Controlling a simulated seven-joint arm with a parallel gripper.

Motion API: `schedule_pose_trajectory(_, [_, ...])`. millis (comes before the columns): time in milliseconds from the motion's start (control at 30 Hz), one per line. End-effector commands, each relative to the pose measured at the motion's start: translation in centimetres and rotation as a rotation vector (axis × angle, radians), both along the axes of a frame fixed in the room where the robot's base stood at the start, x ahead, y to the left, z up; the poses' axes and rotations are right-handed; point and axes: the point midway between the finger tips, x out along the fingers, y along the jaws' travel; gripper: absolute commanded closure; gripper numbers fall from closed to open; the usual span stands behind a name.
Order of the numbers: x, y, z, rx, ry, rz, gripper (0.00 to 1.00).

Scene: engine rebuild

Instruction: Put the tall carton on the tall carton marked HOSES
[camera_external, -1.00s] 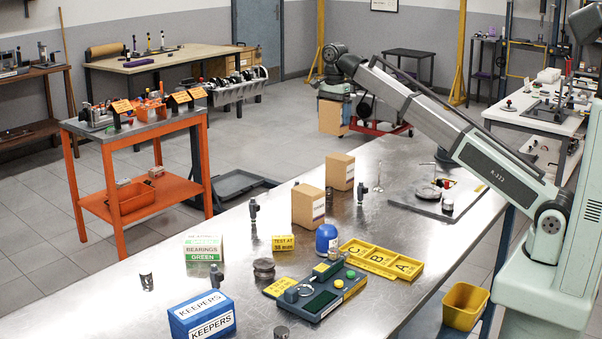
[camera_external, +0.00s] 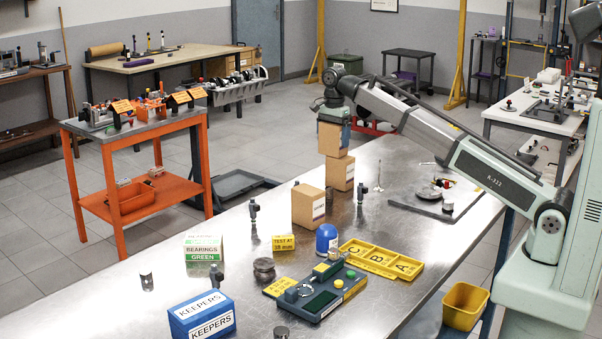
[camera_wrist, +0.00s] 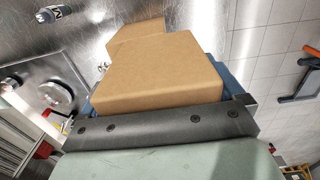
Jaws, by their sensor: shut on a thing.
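My gripper (camera_external: 333,112) is shut on a tall brown carton (camera_external: 331,142), held upright; the carton also fills the middle of the wrist view (camera_wrist: 160,75). Directly under it in the external view stands a second tall brown carton (camera_external: 339,175) with a white label on its right face. The held carton sits slightly left of this one, its bottom close to the lower top; I cannot tell whether they touch. In the wrist view part of the lower carton (camera_wrist: 138,35) shows beyond the held one. A third tall carton (camera_external: 307,208) stands nearer on the table. The label words are unreadable.
Dark fittings (camera_external: 360,191) and (camera_external: 254,210) stand nearby. A flat plate with parts (camera_external: 425,207) lies to the right. A blue cap (camera_external: 326,238) and a yellow A-B-C tray (camera_external: 381,260) are nearer.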

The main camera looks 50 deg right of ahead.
Motion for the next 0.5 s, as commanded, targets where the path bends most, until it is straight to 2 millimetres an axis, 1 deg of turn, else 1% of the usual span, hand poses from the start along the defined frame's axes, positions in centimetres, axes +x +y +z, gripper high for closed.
schedule_pose_trajectory(100, [-0.01,0.0,-0.27,0.0,0.0,0.0,0.47])
schedule_pose_trajectory(133, [0.0,0.0,-0.27,0.0,0.0,0.0,0.03])
schedule_pose_trajectory(167, [0.0,0.0,-0.26,0.0,0.0,0.0,0.0])
schedule_pose_trajectory(200, [0.0,0.0,-0.25,0.0,0.0,0.0,0.0])
schedule_pose_trajectory(500, [0.03,0.0,0.04,0.0,0.0,0.0,0.0])
